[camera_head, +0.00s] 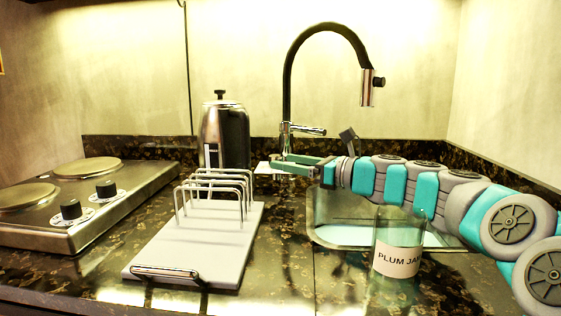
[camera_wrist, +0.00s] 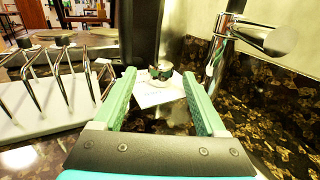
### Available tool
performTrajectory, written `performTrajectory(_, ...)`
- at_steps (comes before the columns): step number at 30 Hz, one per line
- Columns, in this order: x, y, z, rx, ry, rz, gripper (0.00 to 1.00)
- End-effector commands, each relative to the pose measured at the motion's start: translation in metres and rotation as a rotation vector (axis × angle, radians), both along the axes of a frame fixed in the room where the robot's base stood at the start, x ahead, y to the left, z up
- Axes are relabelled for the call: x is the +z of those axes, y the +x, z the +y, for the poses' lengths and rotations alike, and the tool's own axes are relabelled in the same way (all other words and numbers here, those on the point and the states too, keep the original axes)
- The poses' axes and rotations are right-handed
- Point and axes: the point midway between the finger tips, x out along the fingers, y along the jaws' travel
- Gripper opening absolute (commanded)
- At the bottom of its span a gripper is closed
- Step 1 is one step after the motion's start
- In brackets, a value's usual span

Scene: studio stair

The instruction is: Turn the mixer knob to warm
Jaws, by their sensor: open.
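A small round knob (camera_wrist: 162,72) with a dark and metallic look stands on a white plate (camera_wrist: 160,92) with faint marks, on the counter in the wrist view. I cannot read its setting. In the head view the white plate (camera_head: 263,168) partly shows behind my gripper, and the knob is hidden. My gripper (camera_head: 279,162) is open and points left, low over the counter by the tap's foot. In the wrist view its green fingers (camera_wrist: 159,76) are apart, with the knob beyond or between their tips. I see no clear contact.
The black tap (camera_head: 288,90) with its chrome lever (camera_head: 303,129) rises close to my gripper. A steel kettle (camera_head: 224,135) and a toast rack on a grey board (camera_head: 190,245) stand left. A PLUM JAM jar (camera_head: 397,262) is before the sink (camera_head: 340,236). A hob (camera_head: 95,220) is far left.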

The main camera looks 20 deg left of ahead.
Motion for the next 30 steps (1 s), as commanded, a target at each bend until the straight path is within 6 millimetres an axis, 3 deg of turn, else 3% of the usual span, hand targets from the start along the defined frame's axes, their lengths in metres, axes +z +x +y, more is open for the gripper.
performTrajectory(6, -0.002, 0.006, 0.021, -0.001, -0.001, 0.002, 0.74)
performTrajectory(16, -0.001, 0.007, 0.023, -0.002, -0.001, 0.001, 0.73)
performTrajectory(30, -0.001, 0.007, 0.023, -0.002, 0.0, 0.001, 0.2)
